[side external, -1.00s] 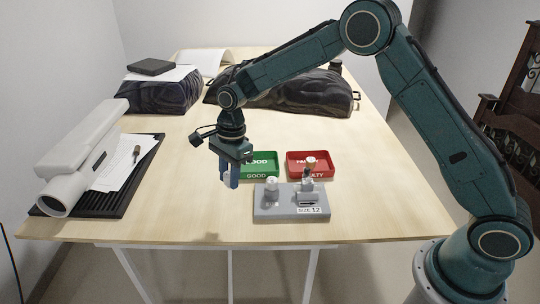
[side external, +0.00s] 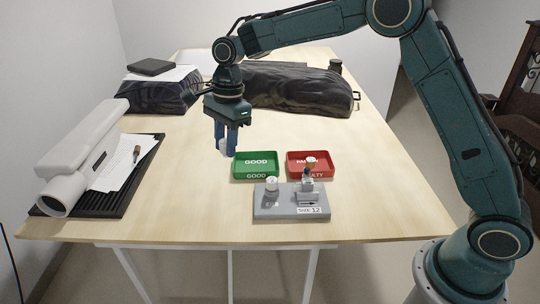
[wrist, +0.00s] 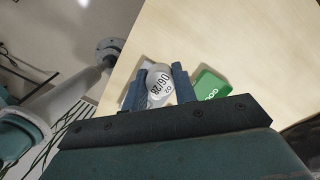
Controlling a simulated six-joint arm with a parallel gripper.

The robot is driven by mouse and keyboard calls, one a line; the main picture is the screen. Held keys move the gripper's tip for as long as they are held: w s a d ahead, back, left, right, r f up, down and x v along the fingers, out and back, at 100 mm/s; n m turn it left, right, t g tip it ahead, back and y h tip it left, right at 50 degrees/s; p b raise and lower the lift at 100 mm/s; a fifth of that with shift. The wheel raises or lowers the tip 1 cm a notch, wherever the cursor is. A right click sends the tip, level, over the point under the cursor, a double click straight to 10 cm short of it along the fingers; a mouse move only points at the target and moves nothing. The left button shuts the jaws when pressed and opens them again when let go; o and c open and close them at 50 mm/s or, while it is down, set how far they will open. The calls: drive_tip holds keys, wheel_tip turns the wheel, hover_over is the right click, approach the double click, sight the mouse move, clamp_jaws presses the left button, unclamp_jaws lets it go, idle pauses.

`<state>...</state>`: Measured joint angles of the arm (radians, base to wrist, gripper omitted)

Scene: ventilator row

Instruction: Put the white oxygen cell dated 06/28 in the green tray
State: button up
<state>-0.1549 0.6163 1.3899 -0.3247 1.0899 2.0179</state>
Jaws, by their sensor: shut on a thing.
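My gripper (side external: 226,150) is shut on a white oxygen cell (wrist: 160,86), which sits between the two blue fingers. Its printed date, 06/28, reads sideways in the wrist view. In the side external view a bit of white shows between the fingers. The gripper is raised above the table, just left of the green tray (side external: 257,178) marked GOOD. One corner of this tray shows right of the fingers in the wrist view (wrist: 212,84). The tray looks empty from the side.
A red tray (side external: 310,176) marked FAULTY stands right of the green one. In front is a grey block (side external: 264,210) labelled SIZE 12, carrying a small pale knob-like part and an upright fitting. A white device (side external: 75,165) and papers lie at left; dark covered shapes stand behind.

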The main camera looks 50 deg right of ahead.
idle(0.3)
drive_tip(key=w+d+r+m, duration=0.1)
drive_tip(key=w+d+m, duration=0.35)
drive_tip(key=d, duration=0.25)
drive_tip(key=r+m+t, duration=0.1)
drive_tip(key=r+m, duration=0.1)
drive_tip(key=m, duration=0.2)
hover_over(256, 164)
drive_tip(key=s+a, duration=0.2)
wheel_tip(256, 164, down, 16)
drive_tip(key=shift+s+f, duration=0.1)
drive_tip(key=shift+f, duration=2.1)
drive_tip(key=shift+f, duration=0.6)
drive_tip(key=o, duration=1)
drive_tip(key=shift+c, duration=0.2)
